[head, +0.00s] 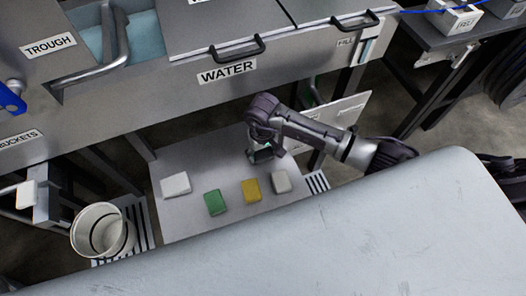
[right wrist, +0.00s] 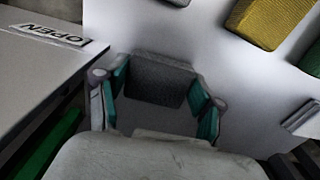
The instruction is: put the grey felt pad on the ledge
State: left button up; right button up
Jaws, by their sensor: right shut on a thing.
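My right gripper (head: 263,153) is over the far part of a pale grey ledge (head: 195,155) below the WATER counter. In the right wrist view its teal-lined fingers (right wrist: 161,95) are shut on the dark grey felt pad (right wrist: 160,78), one finger at each side. I cannot tell whether the pad touches the ledge surface. In the head view the pad is mostly hidden by the gripper. My left gripper is not in view.
A white block (head: 175,185), a green block (head: 215,202), a yellow block (head: 251,190) and a light grey block (head: 281,182) lie in a row on the ledge. A white bucket (head: 100,230) stands left. The ledge behind the row is bare.

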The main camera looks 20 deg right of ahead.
aim_at(263, 154)
jog(key=shift+f, duration=0.25)
jog(key=shift+f, duration=0.15)
jog(key=o, duration=0.8)
jog(key=shift+r, duration=0.25)
jog(key=shift+r, duration=0.25)
notch_tip(263, 154, up, 12)
jog(key=shift+f+b, duration=0.25)
jog(key=shift+b, duration=0.1)
jog(key=shift+s+a, duration=0.1)
